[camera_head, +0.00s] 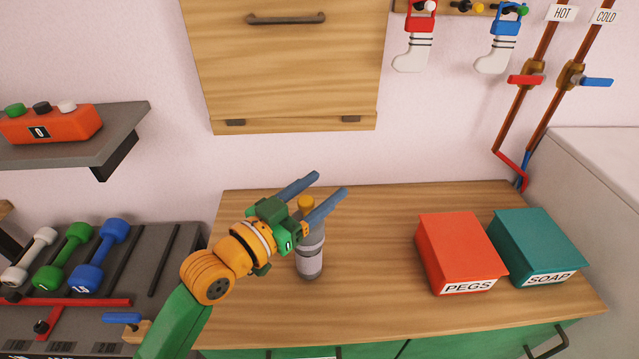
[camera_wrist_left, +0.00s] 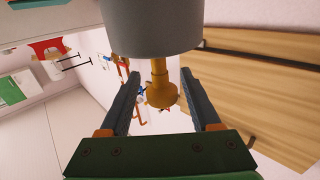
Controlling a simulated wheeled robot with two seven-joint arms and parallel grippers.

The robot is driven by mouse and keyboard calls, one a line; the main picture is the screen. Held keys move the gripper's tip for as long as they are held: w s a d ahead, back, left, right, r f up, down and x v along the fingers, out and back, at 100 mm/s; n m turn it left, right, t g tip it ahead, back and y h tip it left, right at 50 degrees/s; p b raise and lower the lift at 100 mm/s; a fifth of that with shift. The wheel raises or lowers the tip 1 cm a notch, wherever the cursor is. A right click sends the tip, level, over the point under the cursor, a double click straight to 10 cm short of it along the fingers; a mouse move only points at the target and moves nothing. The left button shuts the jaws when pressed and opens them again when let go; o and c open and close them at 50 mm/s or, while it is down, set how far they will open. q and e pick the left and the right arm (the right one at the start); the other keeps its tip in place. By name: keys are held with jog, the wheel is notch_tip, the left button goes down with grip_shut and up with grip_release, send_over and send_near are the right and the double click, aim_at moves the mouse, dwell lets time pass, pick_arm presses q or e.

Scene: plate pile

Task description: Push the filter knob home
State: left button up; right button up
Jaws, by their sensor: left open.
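The filter (camera_head: 309,262) is a grey bottle-like cylinder standing on the wooden counter. Its yellow-orange filter knob (camera_head: 305,201) sits on top. In the left wrist view the grey filter body (camera_wrist_left: 152,28) is at the top of the picture, and the knob (camera_wrist_left: 158,95) stands out from it on a thin yellow stem. My left gripper (camera_head: 329,184) is open, its two blue-grey fingers on either side of the knob. In the left wrist view gaps show between the knob and both fingers (camera_wrist_left: 160,74). The gripper hides part of the filter's upper end in the head view. My right gripper is not in view.
A red PEGS box (camera_head: 460,250) and a teal SOAP box (camera_head: 538,245) stand at the counter's right. The counter (camera_head: 375,285) between filter and boxes is clear. A wooden cabinet (camera_head: 285,70) hangs above. A rack with dumbbells (camera_head: 78,245) is at left.

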pick_arm(q)
jog(key=shift+w+f, duration=0.15)
jog(key=shift+w, duration=0.15)
jog(key=shift+s, duration=0.2)
grip_shut()
dwell(0.9)
